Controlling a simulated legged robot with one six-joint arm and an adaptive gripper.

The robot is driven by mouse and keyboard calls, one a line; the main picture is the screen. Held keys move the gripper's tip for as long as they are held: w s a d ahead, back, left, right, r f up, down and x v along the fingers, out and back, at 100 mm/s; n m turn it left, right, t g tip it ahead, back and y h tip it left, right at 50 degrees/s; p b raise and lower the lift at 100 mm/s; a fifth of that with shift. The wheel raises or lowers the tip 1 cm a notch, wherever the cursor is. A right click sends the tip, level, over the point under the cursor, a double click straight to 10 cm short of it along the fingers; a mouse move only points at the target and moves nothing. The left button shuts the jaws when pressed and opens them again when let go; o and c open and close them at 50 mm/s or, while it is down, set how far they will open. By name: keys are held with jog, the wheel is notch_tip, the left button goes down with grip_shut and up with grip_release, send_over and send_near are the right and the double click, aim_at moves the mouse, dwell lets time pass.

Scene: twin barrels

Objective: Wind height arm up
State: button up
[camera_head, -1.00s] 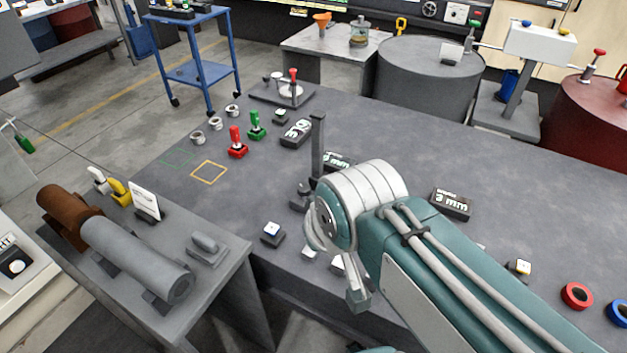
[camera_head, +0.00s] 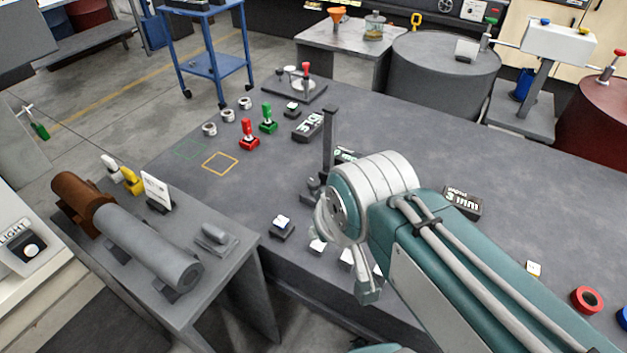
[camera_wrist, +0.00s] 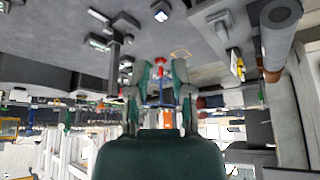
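A dark upright post (camera_head: 328,140), which may be the height arm, stands on the grey table behind my arm. Its foot is partly covered by my arm's pale joint, and I cannot make out a winding handle. The wrist view, upside down, seems to show the same post (camera_wrist: 114,62) left of my gripper.
Display boxes (camera_head: 308,126), a red-handled switch (camera_head: 249,138) and a green one (camera_head: 268,122) stand on the table (camera_head: 270,180). A lower bench at left holds a grey and brown cylinder (camera_head: 145,250). A grey barrel (camera_head: 440,75) stands behind the table.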

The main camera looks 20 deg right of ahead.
jog(key=shift+o, duration=1)
jog(key=w+d+r+n+g, duration=0.1)
jog(key=w+d+n, duration=0.1)
jog(key=w, duration=0.8)
jog(key=shift+r+g, duration=0.3)
jog(key=shift+r, duration=0.05)
jog(key=n+g, duration=0.4)
jog(key=n, duration=0.3)
send_over(314, 181)
notch_tip(314, 181, down, 19)
notch_tip(314, 181, down, 10)
jog(key=shift+w+f, duration=0.1)
jog(key=c, duration=0.9)
